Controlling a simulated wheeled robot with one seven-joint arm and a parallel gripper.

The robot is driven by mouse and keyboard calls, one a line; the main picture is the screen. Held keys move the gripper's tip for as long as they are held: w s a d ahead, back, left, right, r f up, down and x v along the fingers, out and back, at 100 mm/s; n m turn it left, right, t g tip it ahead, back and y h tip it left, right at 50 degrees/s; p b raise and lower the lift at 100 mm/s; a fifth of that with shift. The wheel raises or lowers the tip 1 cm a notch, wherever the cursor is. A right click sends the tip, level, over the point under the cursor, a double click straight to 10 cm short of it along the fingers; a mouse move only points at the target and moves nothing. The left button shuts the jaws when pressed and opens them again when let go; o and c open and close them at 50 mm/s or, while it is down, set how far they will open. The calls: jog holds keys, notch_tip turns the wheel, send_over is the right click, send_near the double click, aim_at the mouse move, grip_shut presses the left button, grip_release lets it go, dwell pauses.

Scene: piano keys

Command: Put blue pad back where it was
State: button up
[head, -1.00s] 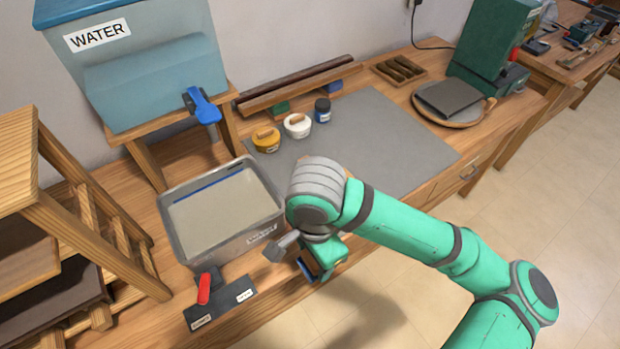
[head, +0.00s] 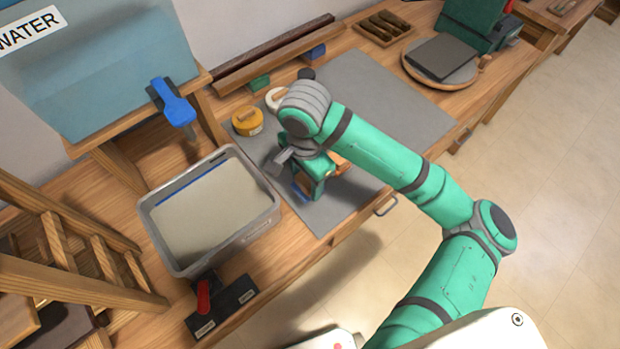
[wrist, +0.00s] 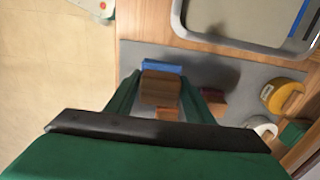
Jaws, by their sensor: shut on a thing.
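My gripper (head: 311,182) is shut on the blue pad (head: 300,193), which has a brown wooden block on its back. In the wrist view the blue pad (wrist: 162,67) and its block sit between the two green fingers of my gripper (wrist: 160,88). In the head view my gripper is over the near left part of the grey mat (head: 395,95), right of the grey tub. The arm hides part of the mat; whether the pad touches the mat cannot be told.
The grey tub (head: 268,219) of murky liquid stands at left. A yellow pot (head: 247,121) and a partly hidden white pot (head: 274,98) stand behind my gripper. The right of the mat is clear.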

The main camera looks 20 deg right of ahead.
jog(key=w+f, duration=0.1)
jog(key=f, duration=0.1)
jog(key=w+d+f, duration=0.2)
jog(key=w+f, duration=0.1)
jog(key=shift+w+d+f, duration=0.1)
jog(key=shift+d+f, duration=0.15)
jog(key=shift+f, duration=0.05)
jog(key=shift+w+d+f, duration=0.1)
jog(key=shift+w+f, duration=0.05)
jog(key=shift+f, duration=1.6)
jog(key=shift+f, duration=0.1)
jog(key=o, duration=1)
jog(key=shift+c, duration=0.2)
notch_tip(320, 180, up, 12)
